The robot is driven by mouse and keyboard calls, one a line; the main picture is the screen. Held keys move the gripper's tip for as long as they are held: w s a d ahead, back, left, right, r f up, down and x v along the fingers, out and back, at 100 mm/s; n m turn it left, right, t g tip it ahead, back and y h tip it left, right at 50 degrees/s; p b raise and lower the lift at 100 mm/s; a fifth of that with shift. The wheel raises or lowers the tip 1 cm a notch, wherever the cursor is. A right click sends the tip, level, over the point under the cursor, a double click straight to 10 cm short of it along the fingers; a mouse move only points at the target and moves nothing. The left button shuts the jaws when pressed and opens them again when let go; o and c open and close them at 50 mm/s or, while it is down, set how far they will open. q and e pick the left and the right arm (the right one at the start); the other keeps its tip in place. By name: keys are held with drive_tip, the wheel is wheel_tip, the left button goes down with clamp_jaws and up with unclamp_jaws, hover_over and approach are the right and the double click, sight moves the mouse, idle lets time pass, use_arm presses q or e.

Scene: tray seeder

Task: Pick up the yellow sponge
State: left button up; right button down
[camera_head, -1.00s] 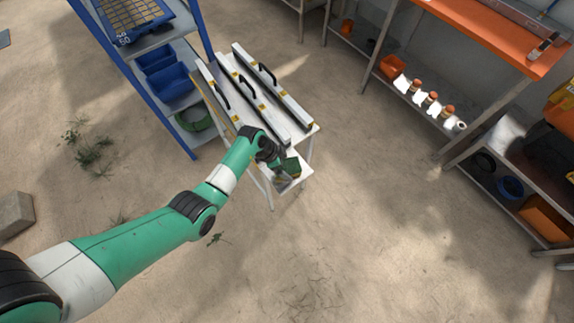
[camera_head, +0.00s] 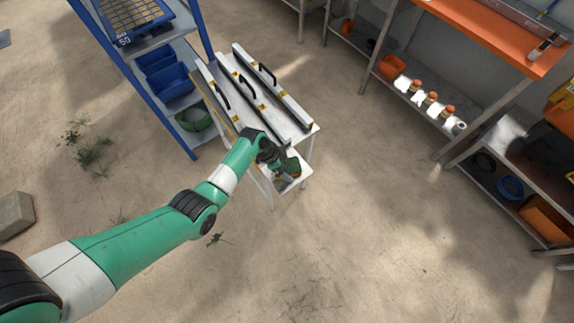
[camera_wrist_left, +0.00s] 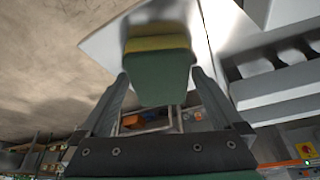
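The yellow sponge (camera_wrist_left: 158,43) has a green scouring side and sits between the fingers of my left gripper (camera_wrist_left: 160,76) in the left wrist view. Both fingertips lie against its sides, so the gripper looks shut on it. In the head view my left gripper (camera_head: 284,164) is at the low white shelf (camera_head: 302,178) of the small cart, with the sponge's green side (camera_head: 293,166) showing at its tip. I cannot tell whether the sponge touches the shelf. My right gripper is not in view.
Long bars with black handles (camera_head: 243,88) lie on the cart top, close beside my left wrist. A blue rack (camera_head: 150,90) with bins (camera_head: 175,82) stands to the left. An orange-topped bench (camera_head: 480,38) stands at the right. The floor in front is clear.

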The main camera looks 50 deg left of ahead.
sight(291, 165)
use_arm(q)
drive_tip(key=c, duration=1.2)
drive_tip(key=shift+c, duration=0.2)
drive_tip(key=shift+r, duration=0.1)
drive_tip(key=shift+r, duration=0.35)
wheel_tip(291, 165, up, 4)
drive_tip(key=shift+f+p, duration=0.15)
drive_tip(key=shift+p, duration=1.1)
drive_tip(key=r+p, duration=0.1)
drive_tip(key=s+d+r+p, duration=0.1)
drive_tip(key=p, duration=0.1)
drive_tip(key=s+d+r+p, duration=0.1)
drive_tip(key=r, duration=0.1)
drive_tip(key=shift+s+d+r, duration=0.1)
drive_tip(key=shift+s+d, duration=0.05)
drive_tip(key=s+d+r+p, duration=0.4)
drive_tip(key=s+d+p, duration=0.3)
drive_tip(key=p, duration=1.1)
drive_tip(key=shift+s+d+r, duration=0.25)
drive_tip(key=shift+d+r, duration=0.1)
